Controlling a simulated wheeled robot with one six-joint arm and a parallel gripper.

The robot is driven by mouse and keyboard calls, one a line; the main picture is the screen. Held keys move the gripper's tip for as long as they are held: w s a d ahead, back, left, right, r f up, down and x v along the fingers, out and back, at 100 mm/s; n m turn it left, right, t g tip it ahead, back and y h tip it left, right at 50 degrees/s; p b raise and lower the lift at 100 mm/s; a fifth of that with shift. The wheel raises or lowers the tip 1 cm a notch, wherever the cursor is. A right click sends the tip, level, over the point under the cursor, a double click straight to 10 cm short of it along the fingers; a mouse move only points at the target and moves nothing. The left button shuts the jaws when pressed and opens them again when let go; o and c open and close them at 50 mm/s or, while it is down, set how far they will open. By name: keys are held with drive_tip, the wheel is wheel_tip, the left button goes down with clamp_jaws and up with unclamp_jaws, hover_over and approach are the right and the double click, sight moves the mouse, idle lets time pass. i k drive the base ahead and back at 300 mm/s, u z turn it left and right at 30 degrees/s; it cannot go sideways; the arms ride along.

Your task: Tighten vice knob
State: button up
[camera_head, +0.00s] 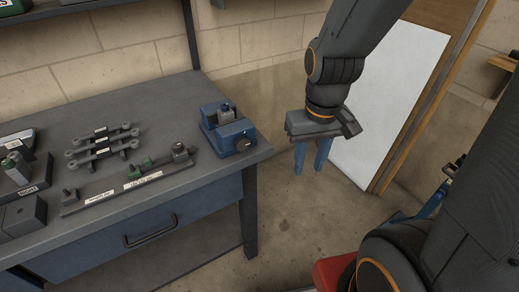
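The blue vice (232,136) sits at the right end of the grey workbench, near its front corner. A small grey block stands between its dark jaws; I cannot tell how tightly it is held. The vice knob (243,144) is a round dark piece on the vice's front face. My gripper (311,170) hangs pointing down in the air to the right of the bench, apart from the vice and knob. Its two blue fingers are spread with a gap between them and nothing in it.
The workbench (200,178) carries labelled fixtures, grey link arms (100,142) and a long bar (128,180) left of the vice. A drawer handle (151,231) sticks out in front. A white panel (395,95) stands behind my gripper.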

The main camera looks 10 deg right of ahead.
sight(242, 143)
drive_tip(key=z, duration=0.45)
drive_tip(key=k, duration=1.35)
drive_tip(key=u, duration=1.6)
